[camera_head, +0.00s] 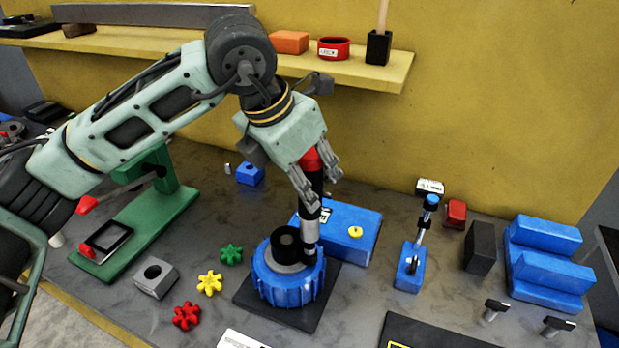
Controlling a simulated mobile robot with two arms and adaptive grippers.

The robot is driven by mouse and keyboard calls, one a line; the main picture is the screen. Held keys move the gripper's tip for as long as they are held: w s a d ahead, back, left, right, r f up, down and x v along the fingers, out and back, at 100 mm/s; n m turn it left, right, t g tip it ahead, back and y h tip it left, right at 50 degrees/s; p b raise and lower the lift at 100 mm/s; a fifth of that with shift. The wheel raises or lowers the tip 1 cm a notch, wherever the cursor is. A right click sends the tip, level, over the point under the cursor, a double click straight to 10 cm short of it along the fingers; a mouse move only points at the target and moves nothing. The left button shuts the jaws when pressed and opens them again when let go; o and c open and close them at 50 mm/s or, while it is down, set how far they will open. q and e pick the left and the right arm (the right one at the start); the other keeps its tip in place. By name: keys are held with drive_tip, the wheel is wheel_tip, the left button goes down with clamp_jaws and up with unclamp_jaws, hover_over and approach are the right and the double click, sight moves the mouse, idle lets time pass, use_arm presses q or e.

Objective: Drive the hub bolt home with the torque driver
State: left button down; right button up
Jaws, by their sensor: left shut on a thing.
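My left gripper (322,189) is shut on the torque driver (309,231), which has a red top, a black body and a silver lower end. The driver stands close to upright. Its lower end is over the right side of the hub, beside a black cylinder (287,243) at the hub's centre. The hub sits in a round, ribbed blue fixture (285,292) on a dark square plate (326,303). The hub bolt is hidden, and I cannot tell whether the driver's tip touches it. My right gripper is out of view.
A blue block (352,224) with a yellow knob is just behind the fixture. A blue stand with a rod (409,268) is to the right. Red, yellow and green star knobs (209,284) and a grey block (155,276) lie left. A green press (139,222) stands farther left.

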sight(311, 152)
use_arm(q)
drive_tip(key=shift+s+f, duration=0.1)
drive_tip(key=shift+f, duration=0.1)
idle(0.3)
drive_tip(key=shift+w+r+p, duration=0.2)
drive_tip(key=shift+r+p, duration=0.3)
drive_tip(key=shift+r, duration=0.65)
drive_tip(key=shift+r+p, duration=0.8)
drive_tip(key=shift+r, duration=1.2)
drive_tip(key=shift+s+f, duration=0.1)
drive_tip(key=shift+s, duration=0.05)
